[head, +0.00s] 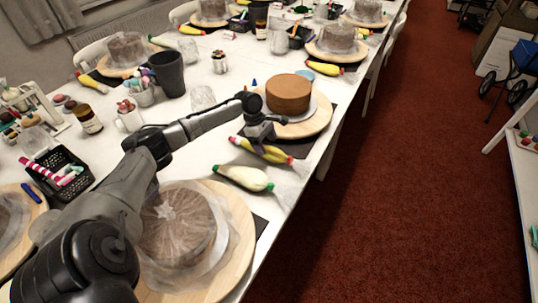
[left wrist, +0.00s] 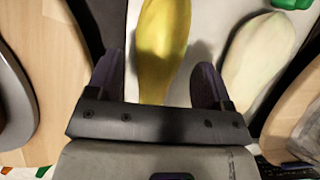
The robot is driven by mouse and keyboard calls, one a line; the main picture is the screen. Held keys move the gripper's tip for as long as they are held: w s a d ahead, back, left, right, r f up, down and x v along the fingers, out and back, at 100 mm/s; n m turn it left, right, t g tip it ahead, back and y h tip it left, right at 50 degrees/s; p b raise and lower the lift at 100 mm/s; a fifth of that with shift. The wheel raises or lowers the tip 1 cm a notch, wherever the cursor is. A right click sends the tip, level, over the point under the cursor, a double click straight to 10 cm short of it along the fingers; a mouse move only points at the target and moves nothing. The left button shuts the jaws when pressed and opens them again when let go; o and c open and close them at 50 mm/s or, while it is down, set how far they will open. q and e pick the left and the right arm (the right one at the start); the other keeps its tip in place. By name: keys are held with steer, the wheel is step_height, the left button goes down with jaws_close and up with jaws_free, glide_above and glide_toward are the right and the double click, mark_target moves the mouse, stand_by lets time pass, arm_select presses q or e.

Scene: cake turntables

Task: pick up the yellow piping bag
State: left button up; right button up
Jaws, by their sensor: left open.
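The yellow piping bag (head: 274,155) lies on the white table beside the near edge of the turntable with the brown cake. My left gripper (head: 262,136) is directly above it and hides part of its middle. In the left wrist view the yellow bag (left wrist: 163,40) lies between the two open fingers of my left gripper (left wrist: 158,75), one finger on each side. The bag's lower part is hidden behind the gripper body there. I cannot tell how far the fingertips are above the table. My right gripper is not in view.
A cream piping bag (head: 243,178) lies close by; it also shows in the left wrist view (left wrist: 258,55). The brown cake (head: 288,94) on its turntable is just behind. A wrapped cake (head: 178,226) stands under my left arm. Red floor is open to the right.

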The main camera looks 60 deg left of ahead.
mark_target(267, 148)
arm_select(q)
steer(key=b+x, duration=0.2)
steer(key=x, duration=0.2)
steer(key=shift+f, duration=0.2)
steer(key=shift+c, duration=0.3)
steer(key=c, duration=0.3)
steer(key=shift+r, duration=0.1)
